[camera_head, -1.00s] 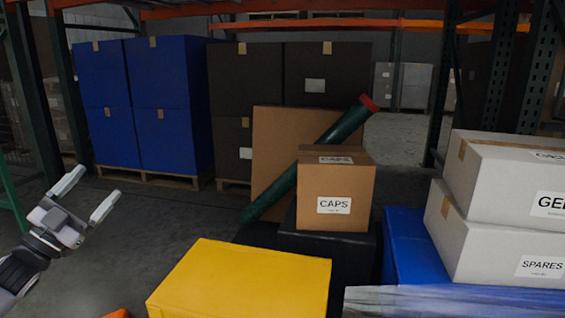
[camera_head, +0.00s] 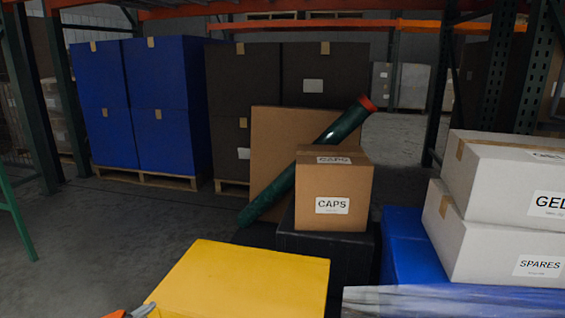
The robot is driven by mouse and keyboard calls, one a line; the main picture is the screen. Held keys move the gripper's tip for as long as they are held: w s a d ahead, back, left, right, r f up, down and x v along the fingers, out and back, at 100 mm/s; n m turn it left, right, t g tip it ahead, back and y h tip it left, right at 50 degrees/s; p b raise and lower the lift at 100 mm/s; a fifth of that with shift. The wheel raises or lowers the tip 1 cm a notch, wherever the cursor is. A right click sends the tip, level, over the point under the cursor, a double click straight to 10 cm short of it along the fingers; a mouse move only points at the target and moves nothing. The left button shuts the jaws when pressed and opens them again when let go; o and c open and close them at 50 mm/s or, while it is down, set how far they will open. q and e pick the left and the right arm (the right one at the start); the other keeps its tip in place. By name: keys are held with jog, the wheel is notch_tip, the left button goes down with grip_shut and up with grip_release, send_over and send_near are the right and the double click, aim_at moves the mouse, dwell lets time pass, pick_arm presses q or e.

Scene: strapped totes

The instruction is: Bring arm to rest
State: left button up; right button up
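The floor at the left, where my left arm was, is bare.
A carton marked CAPS (camera_head: 335,195) sits on a black tote (camera_head: 325,245). A green tube (camera_head: 300,165) leans behind it. White cartons (camera_head: 510,185) are stacked on a blue tote (camera_head: 405,245) at right. Blue boxes (camera_head: 165,105) stand on a pallet behind.

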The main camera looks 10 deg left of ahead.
pick_arm(q)
jog(key=s+d+r+n+h, duration=0.1)
jog(key=s+d+r+h, duration=0.25)
jog(key=s+d, duration=0.5)
jog(key=s+d+r+n+h, duration=0.2)
jog(key=s+d+r, duration=0.35)
jog(key=d, duration=0.55)
jog(key=s+a+r+g+y+p, duration=0.1)
jog(key=r+p, duration=0.3)
jog(key=p, duration=0.8)
jog(key=s+a+r+n+g+y+p, duration=0.1)
jog(key=a+r+p, duration=0.3)
jog(key=p, duration=0.9)
jog(key=s+a+r+g+y+p, duration=0.1)
jog(key=r+p, duration=0.5)
jog(key=p, duration=0.6)
jog(key=shift+s+a+y+p, duration=0.4)
jog(key=shift+s+a+y, duration=0.4)
jog(key=shift+a, duration=0.2)
pick_arm(e)
jog(key=s+d+r+g+h, duration=0.1)
jog(key=d+r, duration=0.3)
jog(key=r, duration=0.4)
jog(key=s+d+r+m+g+h, duration=0.1)
jog(key=s+d+r+g+h, duration=0.1)
jog(key=r, duration=0.5)
jog(key=shift+s+d+r+m+g+h, duration=0.35)
jog(key=shift+s+d+h, duration=0.3)
jog(key=shift+d, duration=0.35)
